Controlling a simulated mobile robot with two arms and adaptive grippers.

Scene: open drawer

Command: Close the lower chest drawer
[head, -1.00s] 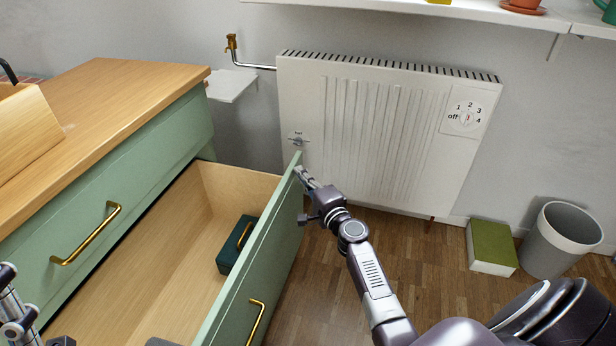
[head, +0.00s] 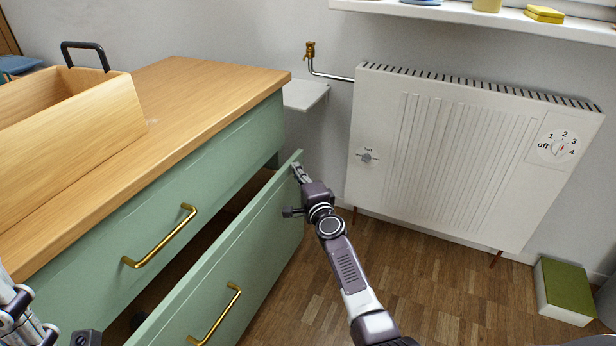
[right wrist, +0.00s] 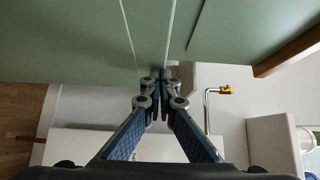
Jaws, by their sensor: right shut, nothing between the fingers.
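The lower drawer (head: 245,262) of the green chest is partly open, its front standing out from the chest, with a brass handle (head: 215,315). A dark gap shows between it and the chest; the inside is mostly hidden. My right gripper (head: 298,172) is shut and empty at the far top corner of the drawer front, on its outer side. In the right wrist view its fingertips (right wrist: 161,76) meet at the green panel's edge; I cannot tell if they touch. Part of my left gripper (head: 14,308) shows at the lower left edge, cut off; its jaws are unclear.
The upper drawer (head: 150,240) is closed, with a brass handle. A wooden box (head: 70,130) stands on the chest top. A white radiator (head: 450,150) stands behind, right of the chest. A green-topped box (head: 565,290) is on the floor at right.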

